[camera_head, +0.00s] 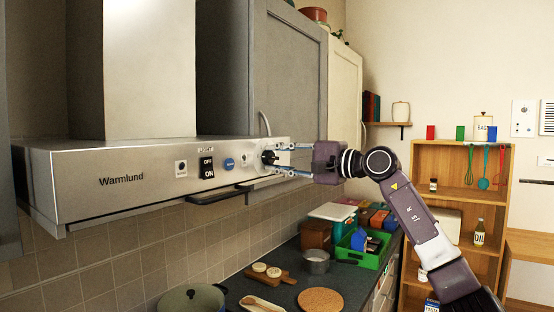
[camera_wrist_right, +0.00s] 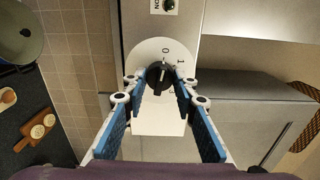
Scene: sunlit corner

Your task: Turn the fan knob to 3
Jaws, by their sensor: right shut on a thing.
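The range hood (camera_head: 120,185), marked Warmlund, has a black fan knob (camera_head: 269,157) at the right end of its front panel. My right gripper (camera_head: 280,159) reaches it from the right, with one finger above and one below. In the right wrist view, my right gripper (camera_wrist_right: 160,80) is shut on the knob (camera_wrist_right: 159,75), a finger on each side. The knob sits on a white dial (camera_wrist_right: 140,56). The figures 0 and 1 show above and to the right of the knob. The lower figures are mostly hidden. A pale mark on the knob seems to point towards 0.
A light switch (camera_head: 207,167) marked OFF and ON and a blue round button (camera_head: 229,163) are on the same panel. Below, the counter holds a pot (camera_head: 191,298), a green crate (camera_head: 345,250) and boards. A wooden shelf (camera_head: 455,156) stands at the right.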

